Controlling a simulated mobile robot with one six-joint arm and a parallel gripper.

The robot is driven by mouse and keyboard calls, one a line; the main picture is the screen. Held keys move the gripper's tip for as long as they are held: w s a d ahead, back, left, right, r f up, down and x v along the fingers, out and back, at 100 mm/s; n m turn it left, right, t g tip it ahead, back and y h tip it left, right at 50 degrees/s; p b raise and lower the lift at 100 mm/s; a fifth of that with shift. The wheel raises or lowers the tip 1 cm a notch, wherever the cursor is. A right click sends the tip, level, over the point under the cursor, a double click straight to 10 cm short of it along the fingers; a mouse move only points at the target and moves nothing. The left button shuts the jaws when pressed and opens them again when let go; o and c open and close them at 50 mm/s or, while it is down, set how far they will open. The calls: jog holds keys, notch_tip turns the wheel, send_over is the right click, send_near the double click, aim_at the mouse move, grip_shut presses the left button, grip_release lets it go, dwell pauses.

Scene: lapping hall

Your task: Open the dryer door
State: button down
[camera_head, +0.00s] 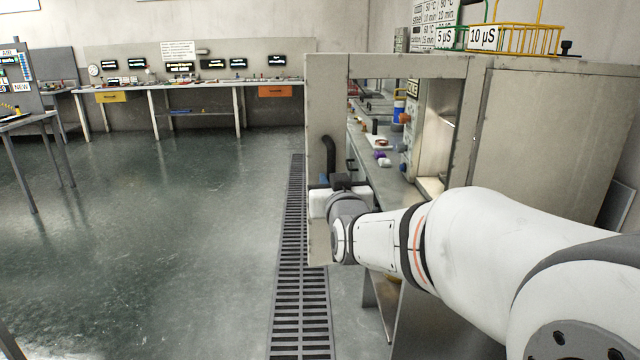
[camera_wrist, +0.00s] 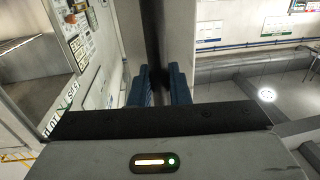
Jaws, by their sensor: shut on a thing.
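The dryer door (camera_head: 327,90) is a pale grey frame around a large window. It stands swung out from the dryer (camera_head: 555,120), with the dryer's lit interior (camera_head: 436,135) showing through the window. The black door handle (camera_head: 329,155) is upright on the door's left side. My gripper (camera_head: 335,184) is at the handle's lower part, its fingers mostly hidden by the wrist in the head view. In the wrist view the blue fingers (camera_wrist: 159,82) are shut on the dark handle bar (camera_wrist: 152,35), which runs up between them.
Behind the door a bench (camera_head: 388,178) holds several small items. Yellow and green wire baskets (camera_head: 530,40) stand on top of the dryer. A floor grate (camera_head: 300,310) runs below the door.

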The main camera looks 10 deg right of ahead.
jog(key=shift+r, duration=0.1)
jog(key=c, duration=1.5)
grip_release()
jog(key=shift+o, duration=0.2)
jog(key=s, duration=0.8)
jog(key=s+f+g+p, duration=0.3)
jog(key=s+g+p, duration=1.2)
jog(key=s, duration=0.5)
jog(key=shift+d+p, duration=0.4)
jog(key=shift+p, duration=0.1)
